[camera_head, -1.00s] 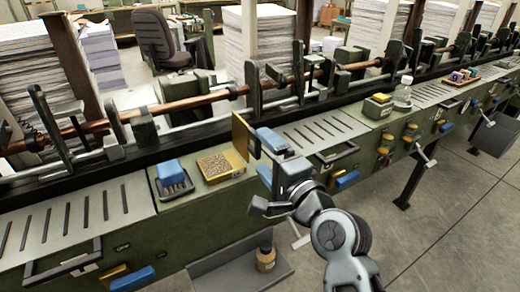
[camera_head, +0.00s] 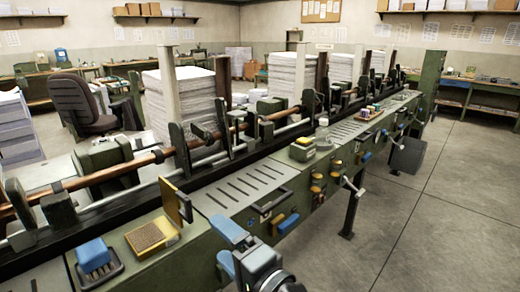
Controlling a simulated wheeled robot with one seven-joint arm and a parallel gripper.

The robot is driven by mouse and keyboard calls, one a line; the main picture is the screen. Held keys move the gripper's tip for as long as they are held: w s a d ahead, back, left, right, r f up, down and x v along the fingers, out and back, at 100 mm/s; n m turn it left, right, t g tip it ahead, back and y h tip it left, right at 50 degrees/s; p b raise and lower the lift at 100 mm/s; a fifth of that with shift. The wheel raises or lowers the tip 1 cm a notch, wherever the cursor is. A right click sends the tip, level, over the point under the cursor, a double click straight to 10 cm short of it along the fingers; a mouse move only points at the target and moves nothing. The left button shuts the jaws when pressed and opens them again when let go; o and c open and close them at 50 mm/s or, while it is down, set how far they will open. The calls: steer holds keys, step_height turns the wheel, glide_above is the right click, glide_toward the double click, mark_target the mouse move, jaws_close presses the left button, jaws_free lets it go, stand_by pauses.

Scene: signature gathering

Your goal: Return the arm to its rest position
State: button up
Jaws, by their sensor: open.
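My gripper (camera_head: 229,246) is at the bottom middle, with blue finger pads and a dark and grey body. It is open, and I see nothing between its fingers. It is over the front edge of the green machine bench (camera_head: 185,258), to the right of a shallow box with a brown textured pad (camera_head: 146,236). An upright yellow-brown panel (camera_head: 176,203) stands at that box's right side, apart from my gripper. Most of my arm is below the picture's edge.
A blue block (camera_head: 93,254) sits on a dark ribbed tray at lower left. The floor (camera_head: 420,225) at right is clear.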

steer(key=s+d+f+n+t+h, duration=0.1)
steer(key=s+d+f+h, duration=0.4)
steer(key=s+d, duration=0.4)
steer(key=s+d+f+n+t+h, duration=0.1)
steer(key=s+d+f+h, duration=0.2)
steer(key=s+d+f, duration=0.65)
steer(key=s+d+r+n+h, duration=0.2)
steer(key=s+d+r, duration=0.3)
steer(key=s, duration=0.5)
steer(key=s+d+r+n+h, duration=0.2)
steer(key=s+d+r+n, duration=0.2)
steer(key=s, duration=0.7)
steer(key=shift+d+r+h, duration=0.4)
steer(key=shift+d+r, duration=0.15)
steer(key=shift+d, duration=0.65)
